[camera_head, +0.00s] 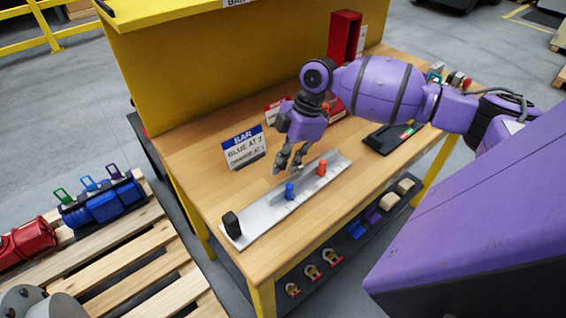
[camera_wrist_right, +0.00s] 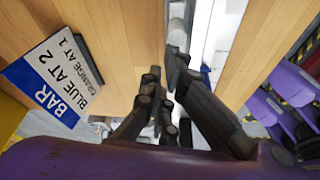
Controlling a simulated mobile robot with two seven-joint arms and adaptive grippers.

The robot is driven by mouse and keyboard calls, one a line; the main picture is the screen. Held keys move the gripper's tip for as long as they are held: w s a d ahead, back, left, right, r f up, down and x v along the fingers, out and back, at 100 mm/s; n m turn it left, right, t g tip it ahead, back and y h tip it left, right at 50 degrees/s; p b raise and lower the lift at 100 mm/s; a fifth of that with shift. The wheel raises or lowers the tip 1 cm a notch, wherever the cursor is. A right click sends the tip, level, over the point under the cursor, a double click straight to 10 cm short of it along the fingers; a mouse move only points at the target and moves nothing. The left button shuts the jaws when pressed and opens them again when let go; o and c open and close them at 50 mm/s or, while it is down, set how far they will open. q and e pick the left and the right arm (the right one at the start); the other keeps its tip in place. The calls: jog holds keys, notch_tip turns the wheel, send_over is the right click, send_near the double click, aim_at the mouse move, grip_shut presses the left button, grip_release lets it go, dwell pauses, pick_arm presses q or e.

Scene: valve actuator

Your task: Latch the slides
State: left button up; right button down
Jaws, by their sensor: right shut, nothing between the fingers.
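A light metal bar (camera_head: 255,212) lies along the front of the wooden table, with marks along it. A blue slide (camera_head: 289,191) sits near its middle and an orange slide (camera_head: 321,168) sits further right. A black block (camera_head: 231,224) stands at its left end. My right gripper (camera_head: 287,168) is shut and empty, pointing down just behind the blue slide. In the right wrist view its fingers (camera_wrist_right: 162,88) hang over the table by the bar (camera_wrist_right: 207,40), and part of the blue slide (camera_wrist_right: 205,71) shows behind a finger. My left gripper is not in view.
A sign (camera_head: 244,148) reading BAR, BLUE AT 2, ORANGE AT 1 stands behind the bar; it also shows in the wrist view (camera_wrist_right: 53,80). A black tray (camera_head: 390,139) lies right, a red box (camera_head: 345,38) stands at the back. The table's front left is clear.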

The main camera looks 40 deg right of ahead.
jog(key=shift+w+d+r+p, duration=0.15)
jog(key=shift+d+p, duration=0.15)
jog(key=shift+d, duration=0.85)
jog(key=shift+a, duration=0.15)
